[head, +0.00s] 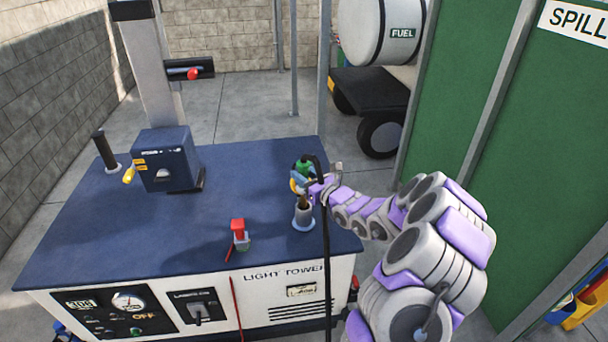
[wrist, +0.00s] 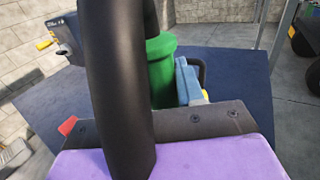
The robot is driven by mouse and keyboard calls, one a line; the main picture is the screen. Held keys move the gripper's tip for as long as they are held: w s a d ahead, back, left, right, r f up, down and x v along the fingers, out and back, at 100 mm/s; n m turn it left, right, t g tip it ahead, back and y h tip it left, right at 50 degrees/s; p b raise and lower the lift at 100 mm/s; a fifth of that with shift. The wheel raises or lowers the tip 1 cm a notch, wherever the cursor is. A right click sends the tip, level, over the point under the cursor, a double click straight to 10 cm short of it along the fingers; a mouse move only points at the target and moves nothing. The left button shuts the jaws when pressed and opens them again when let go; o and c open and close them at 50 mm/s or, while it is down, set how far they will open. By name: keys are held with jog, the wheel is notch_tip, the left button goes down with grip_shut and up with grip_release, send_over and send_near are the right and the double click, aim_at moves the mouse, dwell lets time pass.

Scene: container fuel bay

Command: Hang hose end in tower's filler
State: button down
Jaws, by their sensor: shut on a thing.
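The light tower's filler (head: 303,218) is a short grey neck with a pale collar on the right of the blue deck. The hose end (head: 304,163) has a green body and is upright above the filler. Its lower spout meets the filler's mouth in the picture; I cannot tell how far inside it is. My gripper (head: 308,186) is shut on the hose end. In the wrist view the green body of the hose end (wrist: 160,72) stands beyond my purple wrist, with the black hose (wrist: 112,80) crossing in front. The fingertips and spout are hidden there.
The black hose hangs over the deck's front edge. A red-topped fitting (head: 239,234) stands left of the filler. A blue box (head: 166,160), mast (head: 150,75) and dark pipe (head: 106,150) are farther left. A green wall (head: 520,150) is at right.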

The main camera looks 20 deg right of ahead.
jog(key=shift+f+b, duration=0.55)
jog(key=shift+f, duration=1.2)
dwell(0.4)
jog(key=shift+f, duration=0.7)
jog(key=shift+f+b, duration=0.3)
jog(key=shift+f, duration=0.5)
jog(key=c, duration=0.6)
grip_release()
jog(key=shift+s, duration=0.1)
jog(key=p+v, duration=0.2)
jog(key=v, duration=1.5)
jog(key=shift+s+f, duration=0.1)
